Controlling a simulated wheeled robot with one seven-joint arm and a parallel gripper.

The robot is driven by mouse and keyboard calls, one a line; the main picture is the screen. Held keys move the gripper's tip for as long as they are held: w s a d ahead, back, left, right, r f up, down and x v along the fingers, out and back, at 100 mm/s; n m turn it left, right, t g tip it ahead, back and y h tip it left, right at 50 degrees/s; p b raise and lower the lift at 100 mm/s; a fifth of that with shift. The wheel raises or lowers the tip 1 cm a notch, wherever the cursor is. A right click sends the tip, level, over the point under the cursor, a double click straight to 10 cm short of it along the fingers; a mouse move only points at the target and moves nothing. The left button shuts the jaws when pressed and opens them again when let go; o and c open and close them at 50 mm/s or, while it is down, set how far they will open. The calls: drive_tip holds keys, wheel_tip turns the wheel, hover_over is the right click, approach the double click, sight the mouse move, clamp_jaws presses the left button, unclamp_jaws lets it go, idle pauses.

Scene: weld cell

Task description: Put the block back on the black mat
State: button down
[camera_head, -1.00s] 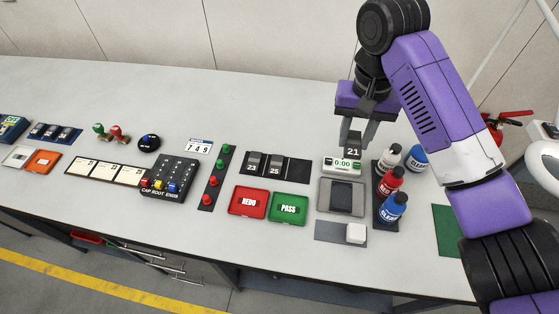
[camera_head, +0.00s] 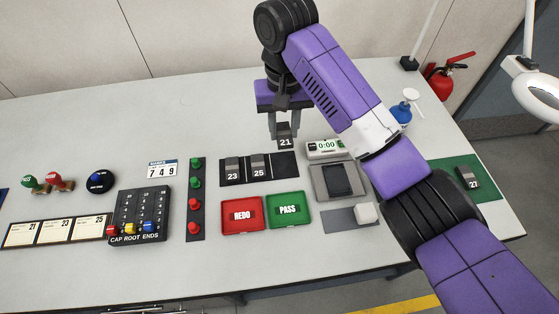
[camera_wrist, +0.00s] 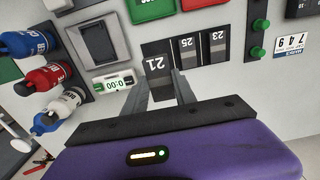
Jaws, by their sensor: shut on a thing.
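My gripper (camera_head: 284,132) is shut on the dark block marked 21 (camera_head: 285,142) and holds it upright in the head view. The block also shows between the fingers in the wrist view (camera_wrist: 156,63). The black mat (camera_head: 284,167) lies just below the block in the head view. Blocks marked 23 (camera_head: 232,170) and 25 (camera_head: 258,167) stand on its left and middle; its right end is bare. The held block appears at the far edge of that bare end, seemingly raised; the exact gap is hard to tell.
A timer reading 0:00 (camera_head: 325,148) and a grey scale-like device (camera_head: 336,181) stand right of the mat. Red REDO (camera_head: 242,216) and green PASS (camera_head: 288,210) trays lie in front. A green mat (camera_head: 485,166) bears block 27 (camera_head: 468,178). Bottles (camera_wrist: 68,104) show in the wrist view.

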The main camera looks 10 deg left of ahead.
drive_tip(key=b, duration=0.1)
hover_over(284, 165)
wheel_tip(284, 165, down, 6)
drive_tip(key=shift+r, duration=0.1)
drive_tip(key=shift+f, duration=2.85)
drive_tip(key=shift+f, duration=0.1)
drive_tip(key=c, duration=1)
unclamp_jaws()
wheel_tip(284, 165, up, 12)
drive_tip(key=shift+r+p, duration=0.15)
drive_tip(key=shift+p, duration=0.9)
drive_tip(key=shift+a, duration=0.1)
